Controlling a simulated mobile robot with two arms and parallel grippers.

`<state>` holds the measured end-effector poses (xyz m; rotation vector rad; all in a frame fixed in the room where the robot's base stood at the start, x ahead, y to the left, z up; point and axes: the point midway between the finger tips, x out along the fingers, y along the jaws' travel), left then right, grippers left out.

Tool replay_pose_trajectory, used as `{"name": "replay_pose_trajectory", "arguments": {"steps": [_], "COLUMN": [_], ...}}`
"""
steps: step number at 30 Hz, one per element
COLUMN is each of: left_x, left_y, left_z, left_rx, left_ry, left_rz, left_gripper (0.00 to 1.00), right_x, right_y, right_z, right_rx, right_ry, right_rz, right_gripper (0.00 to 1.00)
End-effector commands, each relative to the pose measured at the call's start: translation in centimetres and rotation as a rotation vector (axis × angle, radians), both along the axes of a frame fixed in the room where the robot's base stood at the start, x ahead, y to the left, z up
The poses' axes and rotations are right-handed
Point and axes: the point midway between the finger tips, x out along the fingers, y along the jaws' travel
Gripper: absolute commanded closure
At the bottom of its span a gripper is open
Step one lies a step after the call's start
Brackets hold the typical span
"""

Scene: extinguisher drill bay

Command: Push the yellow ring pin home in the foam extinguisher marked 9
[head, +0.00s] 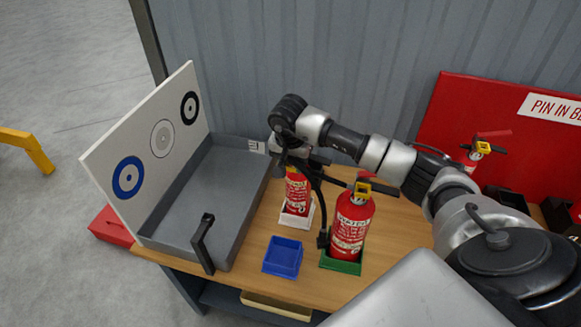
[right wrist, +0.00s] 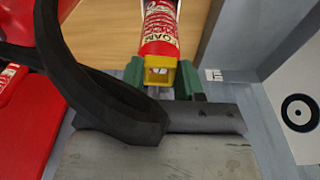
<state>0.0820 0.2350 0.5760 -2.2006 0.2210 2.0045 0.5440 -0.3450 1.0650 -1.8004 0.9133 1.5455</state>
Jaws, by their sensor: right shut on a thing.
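My right gripper (head: 291,158) is at the head of the rear red extinguisher (head: 297,192), which stands upright in a white base. In the right wrist view, its green fingers (right wrist: 161,82) close from both sides on the yellow ring pin (right wrist: 160,63) at the neck of this extinguisher (right wrist: 160,28). Its label reads FOAM there. The arm hides most of its top in the head view, and I cannot clearly read its number or see how deep the pin sits. My left gripper is not in view.
A second red extinguisher (head: 352,222) with a yellow ring stands nearby in a green base (head: 340,265). A blue bin (head: 283,257) is in front. A grey tray (head: 205,200) with a target board (head: 155,140) is left. A third extinguisher (head: 472,160) stands by the red board (head: 500,125).

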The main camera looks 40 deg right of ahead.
Motion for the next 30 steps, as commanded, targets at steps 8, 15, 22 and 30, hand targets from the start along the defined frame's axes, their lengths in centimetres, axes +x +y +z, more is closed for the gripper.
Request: {"name": "replay_pose_trajectory", "arguments": {"steps": [8,15,22,30], "left_x": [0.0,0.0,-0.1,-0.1], "left_y": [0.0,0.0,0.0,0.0], "left_z": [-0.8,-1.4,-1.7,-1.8], "left_rx": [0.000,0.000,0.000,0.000], "left_ry": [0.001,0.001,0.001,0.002], "left_rz": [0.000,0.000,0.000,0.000], "left_gripper": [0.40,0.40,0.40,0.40], "right_x": [0.7,1.2,1.6,1.7], "right_y": [-0.9,-1.7,-2.2,-2.3], "right_z": [-0.1,-0.1,-0.1,0.0], "right_rx": [0.000,-0.001,0.000,0.001], "right_ry": [0.000,0.000,0.001,0.000], "right_rz": [0.000,-0.001,-0.001,-0.001], "right_gripper": [0.94,0.94,0.94,0.94]}}
